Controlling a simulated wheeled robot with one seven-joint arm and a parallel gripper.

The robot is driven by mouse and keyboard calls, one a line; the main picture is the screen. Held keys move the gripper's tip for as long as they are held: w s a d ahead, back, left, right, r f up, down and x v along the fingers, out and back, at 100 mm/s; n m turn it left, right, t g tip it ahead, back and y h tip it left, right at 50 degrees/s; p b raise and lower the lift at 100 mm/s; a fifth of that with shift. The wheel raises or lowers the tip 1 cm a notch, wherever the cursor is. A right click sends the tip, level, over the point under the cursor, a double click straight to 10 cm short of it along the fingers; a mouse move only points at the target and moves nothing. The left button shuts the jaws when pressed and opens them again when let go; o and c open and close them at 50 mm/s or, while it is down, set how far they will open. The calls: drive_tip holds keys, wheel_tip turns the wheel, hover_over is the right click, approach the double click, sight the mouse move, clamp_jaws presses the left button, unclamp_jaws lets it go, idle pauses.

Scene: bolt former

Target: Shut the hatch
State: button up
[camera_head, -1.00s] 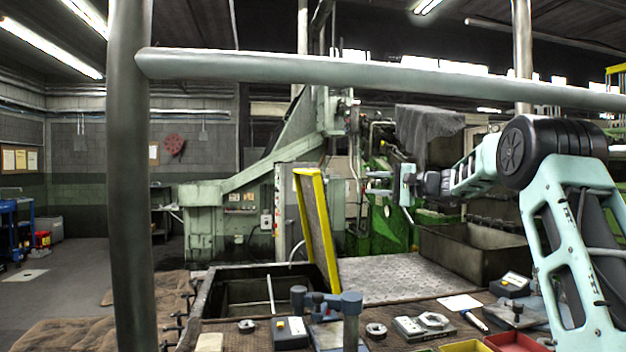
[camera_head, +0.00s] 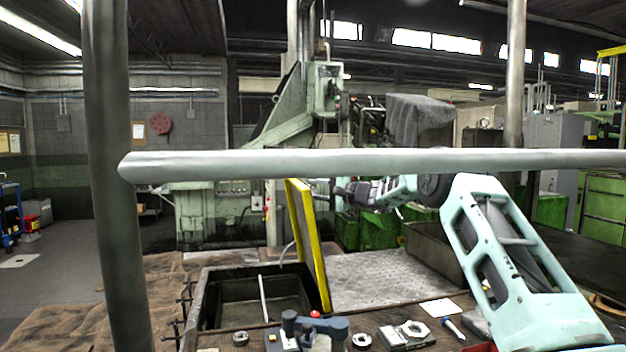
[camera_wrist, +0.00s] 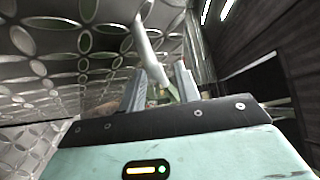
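The hatch (camera_head: 306,245) is a yellow-edged panel. It stands raised and slightly tilted at the right side of a dark rectangular opening (camera_head: 215,305). My gripper (camera_head: 322,187) is just right of the hatch's upper part in the head view, at about the height of its top edge. I cannot tell whether they touch. In the wrist view the two fingers of my gripper (camera_wrist: 160,75) stand apart with nothing clearly between them. The hatch cannot be made out for certain in the wrist view.
A patterned metal plate (camera_head: 385,280) lies right of the hatch and also fills the left of the wrist view (camera_wrist: 50,65). A grey rail (camera_head: 400,161) crosses the head view, joined to a post (camera_head: 110,200). Small parts, including a hex nut (camera_head: 414,329), lie in front.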

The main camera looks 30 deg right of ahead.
drive_tip(key=shift+w+a+p, duration=0.35)
drive_tip(key=shift+w+p, duration=0.05)
drive_tip(key=shift+w, duration=0.25)
clamp_jaws()
drive_tip(key=shift+a, duration=0.15)
